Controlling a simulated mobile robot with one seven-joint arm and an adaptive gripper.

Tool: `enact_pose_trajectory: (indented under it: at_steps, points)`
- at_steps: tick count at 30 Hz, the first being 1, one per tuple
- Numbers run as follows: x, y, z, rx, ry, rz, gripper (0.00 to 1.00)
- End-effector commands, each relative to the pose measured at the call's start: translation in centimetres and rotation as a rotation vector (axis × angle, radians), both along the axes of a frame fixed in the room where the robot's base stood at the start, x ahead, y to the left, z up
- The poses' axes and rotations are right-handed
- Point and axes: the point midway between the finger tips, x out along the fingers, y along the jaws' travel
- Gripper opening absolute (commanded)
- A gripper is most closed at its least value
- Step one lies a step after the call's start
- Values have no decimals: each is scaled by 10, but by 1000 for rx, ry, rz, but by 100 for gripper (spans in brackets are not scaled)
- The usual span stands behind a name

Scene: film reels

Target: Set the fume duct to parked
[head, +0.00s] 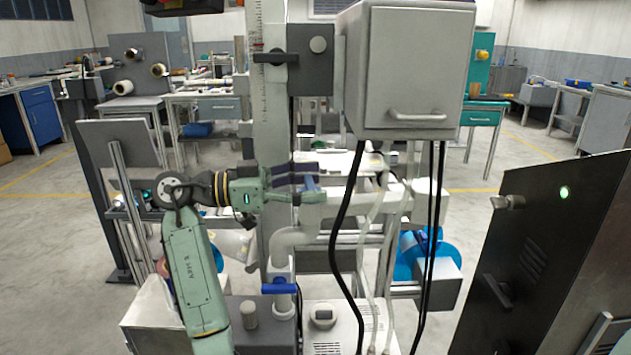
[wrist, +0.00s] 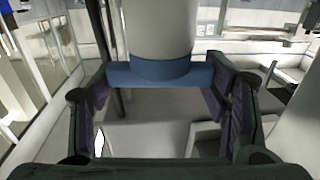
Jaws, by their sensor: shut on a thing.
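The fume duct is a pale pipe (head: 340,203) that runs sideways in the head view, then bends down at an elbow on its left. A blue bar-shaped handle (head: 310,184) sits on the pipe by my gripper (head: 306,180). In the wrist view the blue handle (wrist: 160,73) crosses between my two dark, purple-padded fingers, below a pale round pipe section (wrist: 159,30). My gripper is shut on this handle, one finger at each end. The fingers partly hide the handle in the head view. I cannot tell the duct's set position.
A second blue handle (head: 280,286) sits on the vertical pipe below the elbow. A grey box (head: 408,75) with a handle hangs above, with black cables (head: 347,235) descending. A dark cabinet (head: 540,250) with a green light stands right. Benches line the back.

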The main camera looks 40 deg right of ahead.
Motion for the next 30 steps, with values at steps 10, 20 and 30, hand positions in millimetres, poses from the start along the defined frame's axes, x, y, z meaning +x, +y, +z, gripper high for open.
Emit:
enact_pose_trajectory:
  at_steps: [10,20,30]
  points:
    - [-2,4,0,0,1,-99,19]
    - [-3,5,0,1,2,-115,19]
    - [-3,5,0,1,2,-114,81]
